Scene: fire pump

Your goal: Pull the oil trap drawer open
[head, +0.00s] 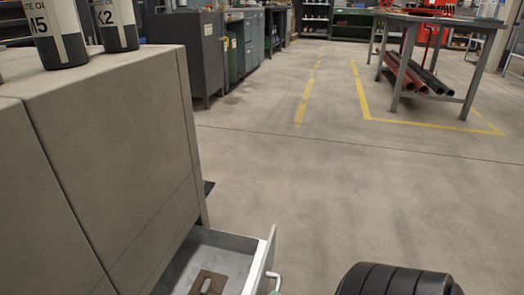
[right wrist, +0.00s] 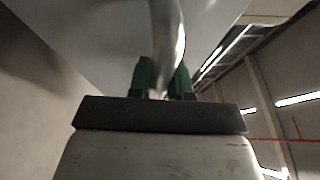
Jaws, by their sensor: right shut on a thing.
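The drawer (head: 258,262) stands out from the lower part of the beige cabinet (head: 110,130) at the bottom of the head view. Its grey tray is open to view and holds a brown metal piece with a loop. A pale bar handle (head: 274,276) is on its front panel. In the right wrist view the handle (right wrist: 166,35) runs down between the green fingers of my right gripper (right wrist: 163,82), which is shut on it. In the head view only a bit of green fingertip shows at the bottom edge. My left gripper is out of view.
Two dark bottles with white labels (head: 65,30) stand on the cabinet top. The floor right of the drawer is clear. Farther back are grey cabinets (head: 205,55) and a metal table (head: 430,25) with pipes on its lower shelf.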

